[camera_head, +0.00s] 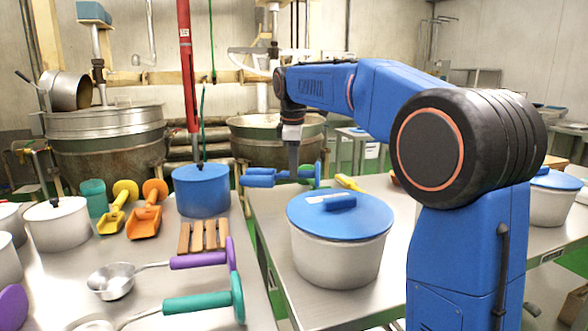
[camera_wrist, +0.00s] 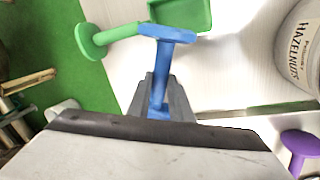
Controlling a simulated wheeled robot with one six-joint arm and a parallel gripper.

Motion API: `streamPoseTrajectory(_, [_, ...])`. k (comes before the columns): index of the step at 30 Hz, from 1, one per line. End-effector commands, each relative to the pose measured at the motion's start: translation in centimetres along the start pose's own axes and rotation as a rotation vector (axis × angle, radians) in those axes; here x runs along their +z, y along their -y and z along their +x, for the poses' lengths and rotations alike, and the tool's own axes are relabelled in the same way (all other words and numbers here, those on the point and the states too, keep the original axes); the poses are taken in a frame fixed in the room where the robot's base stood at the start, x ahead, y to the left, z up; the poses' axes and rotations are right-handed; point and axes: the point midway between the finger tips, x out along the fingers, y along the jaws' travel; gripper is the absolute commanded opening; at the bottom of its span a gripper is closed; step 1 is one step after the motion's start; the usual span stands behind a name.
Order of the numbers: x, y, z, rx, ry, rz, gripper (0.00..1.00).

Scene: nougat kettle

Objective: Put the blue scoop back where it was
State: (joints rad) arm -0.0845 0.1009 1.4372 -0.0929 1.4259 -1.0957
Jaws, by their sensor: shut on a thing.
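The blue scoop (camera_head: 262,180) is held in my gripper (camera_head: 293,168) above the far left corner of the right-hand table, in the head view. In the wrist view my gripper (camera_wrist: 160,98) is shut on the handle of the blue scoop (camera_wrist: 167,62), whose flat end disc points away from the gripper. The scoop's bowl is hidden in the wrist view. A green scoop (camera_wrist: 112,36) lies on the table below and beyond it; only part of it shows in the head view (camera_head: 317,182).
A yellow scoop (camera_head: 348,183) lies near the green one. A pot with a blue lid (camera_head: 338,250) stands nearer on the table. A hazelnut tub (camera_wrist: 303,45) and a purple disc (camera_wrist: 298,142) show in the wrist view. A gap separates the two tables.

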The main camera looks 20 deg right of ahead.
Motion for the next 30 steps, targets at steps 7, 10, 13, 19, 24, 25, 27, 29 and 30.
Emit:
streamPoseTrajectory(7, [0.0,0.0,0.0,0.001,0.000,0.000,0.00])
streamPoseTrajectory(10, [0.0,0.0,0.2,0.001,0.000,0.000,0.00])
streamPoseTrajectory(13, [0.0,0.1,0.4,0.002,-0.001,0.000,0.00])
streamPoseTrajectory(19, [0.0,0.2,0.9,0.001,0.000,0.000,0.00])
streamPoseTrajectory(24, [0.0,0.2,1.1,0.001,0.000,0.000,0.00])
streamPoseTrajectory(25, [0.0,0.2,1.1,0.001,0.000,0.000,0.24])
streamPoseTrajectory(27, [0.0,0.2,1.1,0.001,0.000,0.000,0.38])
streamPoseTrajectory(29, [0.0,0.2,1.1,0.001,0.000,0.000,0.38])
streamPoseTrajectory(30, [0.0,0.2,1.1,0.001,0.000,0.000,0.38])
